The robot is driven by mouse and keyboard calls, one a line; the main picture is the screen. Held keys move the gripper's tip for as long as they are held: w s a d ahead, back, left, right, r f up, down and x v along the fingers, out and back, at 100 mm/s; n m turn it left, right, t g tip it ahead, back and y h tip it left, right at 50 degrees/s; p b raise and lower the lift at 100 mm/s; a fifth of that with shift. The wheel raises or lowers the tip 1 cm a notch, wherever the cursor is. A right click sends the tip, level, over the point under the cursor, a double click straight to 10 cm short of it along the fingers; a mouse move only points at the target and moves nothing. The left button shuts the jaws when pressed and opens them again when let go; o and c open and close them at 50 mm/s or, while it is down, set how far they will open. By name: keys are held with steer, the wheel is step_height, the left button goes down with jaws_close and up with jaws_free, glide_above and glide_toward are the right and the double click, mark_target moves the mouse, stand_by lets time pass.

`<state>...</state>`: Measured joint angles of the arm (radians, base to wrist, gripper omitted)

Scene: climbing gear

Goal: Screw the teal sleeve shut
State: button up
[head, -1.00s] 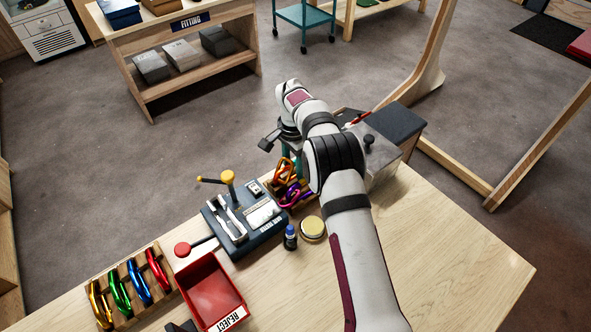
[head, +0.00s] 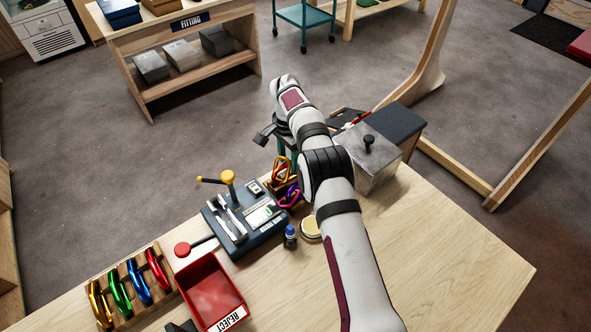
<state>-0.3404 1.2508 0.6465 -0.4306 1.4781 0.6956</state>
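My gripper (head: 281,133) is at the far end of my arm, beyond the back edge of the bench. Its fingers are mostly hidden behind my own wrist, so whether they are open or shut does not show. A small teal piece (head: 285,146) shows just below the wrist. It is too small and covered to tell whether it is the teal sleeve or whether my gripper touches it. An orange carabiner (head: 283,170) and a purple carabiner (head: 289,195) stand close together below it, partly hidden by my arm.
A dark test device (head: 243,228) with a yellow-knobbed lever stands left of my arm. A blue-capped bottle (head: 290,238) and a round yellow-topped tin (head: 311,228) are beside it. A red reject bin (head: 212,292), a rack of colored carabiners (head: 132,290) and a grey metal box (head: 372,155) flank these. The bench's right front is clear.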

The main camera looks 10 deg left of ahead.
steer(key=shift+w+a, duration=0.1)
steer(key=shift+r, duration=0.2)
steer(key=shift+r, duration=1.25)
steer(key=shift+s+d, duration=0.85)
